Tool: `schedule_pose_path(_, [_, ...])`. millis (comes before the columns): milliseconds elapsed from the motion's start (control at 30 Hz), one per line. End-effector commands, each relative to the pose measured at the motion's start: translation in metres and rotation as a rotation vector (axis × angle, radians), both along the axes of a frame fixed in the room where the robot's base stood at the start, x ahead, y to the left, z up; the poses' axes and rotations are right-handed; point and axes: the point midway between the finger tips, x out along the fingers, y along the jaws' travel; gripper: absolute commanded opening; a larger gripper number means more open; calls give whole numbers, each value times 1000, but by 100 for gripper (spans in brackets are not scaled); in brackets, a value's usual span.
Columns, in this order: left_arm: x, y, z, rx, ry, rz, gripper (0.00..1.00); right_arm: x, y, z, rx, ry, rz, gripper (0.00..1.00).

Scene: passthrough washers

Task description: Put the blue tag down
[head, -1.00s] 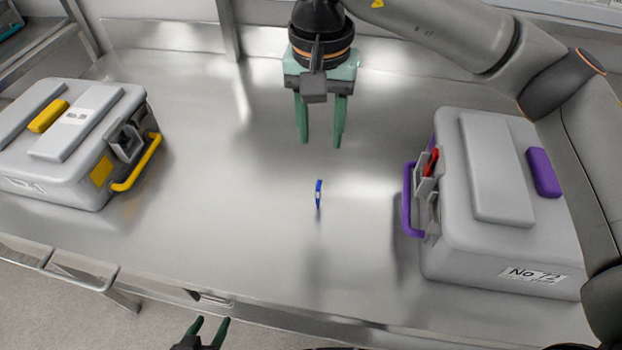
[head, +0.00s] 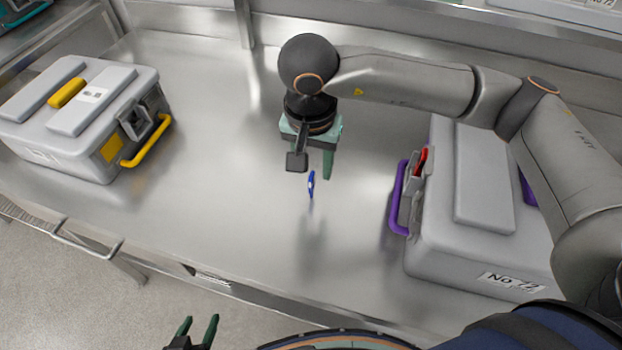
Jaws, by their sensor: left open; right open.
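The blue tag (head: 311,184) is a small, thin piece that shows on the steel table (head: 240,190), near its middle. It looks narrow, seen nearly edge-on. My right gripper (head: 312,172) is open with green fingers, just above and behind the tag in the picture. One finger is partly hidden by a dark block on the gripper, and I cannot tell whether the fingers touch the tag. My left gripper (head: 198,328) is open and empty at the bottom edge, in front of the table.
A grey case with a yellow handle (head: 148,142) stands at the left. A grey case with a purple handle (head: 399,198) and a red latch piece stands at the right, under my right arm. The table between the cases is otherwise clear.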

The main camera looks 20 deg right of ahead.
Motion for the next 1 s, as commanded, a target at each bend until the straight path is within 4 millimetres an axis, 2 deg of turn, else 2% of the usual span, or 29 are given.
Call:
schedule_pose_path(267, [0,0,7,0,-1,1,60,2,0,-24,-2,5,0,45])
schedule_pose_path(500, [1,0,14,0,-2,1,60,6,1,-58,-1,3,0,45])
schedule_pose_path(800, [1,0,14,0,-3,1,60,7,1,-65,0,-1,1,45])
schedule_pose_path(833, [1,0,14,0,-3,1,60,7,1,-65,-1,-1,1,44])
schedule_pose_path(1000, [1,0,14,0,-3,1,60,7,1,-64,-1,-1,1,25])
